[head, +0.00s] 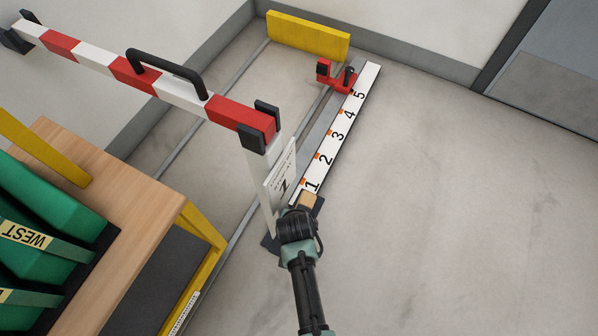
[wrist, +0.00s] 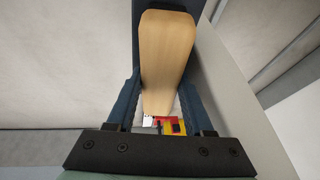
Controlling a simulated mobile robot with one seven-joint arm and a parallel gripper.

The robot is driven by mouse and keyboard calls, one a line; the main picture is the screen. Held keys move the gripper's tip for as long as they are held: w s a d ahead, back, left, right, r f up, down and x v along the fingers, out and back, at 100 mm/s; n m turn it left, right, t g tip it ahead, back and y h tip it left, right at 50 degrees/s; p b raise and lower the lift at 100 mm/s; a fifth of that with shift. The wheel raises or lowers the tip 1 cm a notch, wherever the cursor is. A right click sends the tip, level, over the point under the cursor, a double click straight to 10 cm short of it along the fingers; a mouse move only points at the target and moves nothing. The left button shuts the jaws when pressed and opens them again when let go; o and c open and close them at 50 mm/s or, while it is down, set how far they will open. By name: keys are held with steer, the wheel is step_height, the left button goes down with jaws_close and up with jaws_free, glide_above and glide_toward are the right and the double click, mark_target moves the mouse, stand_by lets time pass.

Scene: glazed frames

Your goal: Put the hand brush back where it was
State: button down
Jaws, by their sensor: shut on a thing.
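My gripper (wrist: 160,100) is shut on a pale wooden piece, which I take to be the hand brush (wrist: 165,55). The wood lies lengthwise between the two dark fingers in the wrist view. I cannot make out bristles. In the head view my gripper (head: 305,206) is low at the near end of the numbered white strip, close beside the barrier post. A small bit of the brush's wood (head: 308,199) shows there beside the numeral 1, and my wrist hides the rest. I cannot tell whether the brush touches anything.
A red-and-white barrier arm (head: 135,70) with a black handle crosses the upper left. A red stop (head: 335,77) sits near the strip's far end (head: 374,70), before a yellow bumper (head: 307,36). A wood-topped cart (head: 140,205) with green bags (head: 35,215) stands left. Floor at right is clear.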

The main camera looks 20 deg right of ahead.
steer(key=shift+f, duration=0.15)
steer(key=shift+c, duration=1.4)
jaws_free()
steer(key=shift+w, duration=0.1)
steer(key=shift+f+b, duration=0.15)
steer(key=shift+b, duration=0.3)
steer(key=p+v, duration=0.8)
steer(key=v, duration=0.4)
steer(key=shift+w, duration=0.1)
steer(key=shift+s+a+r, duration=0.1)
steer(key=shift+s+r, duration=0.2)
steer(key=shift+r, duration=0.3)
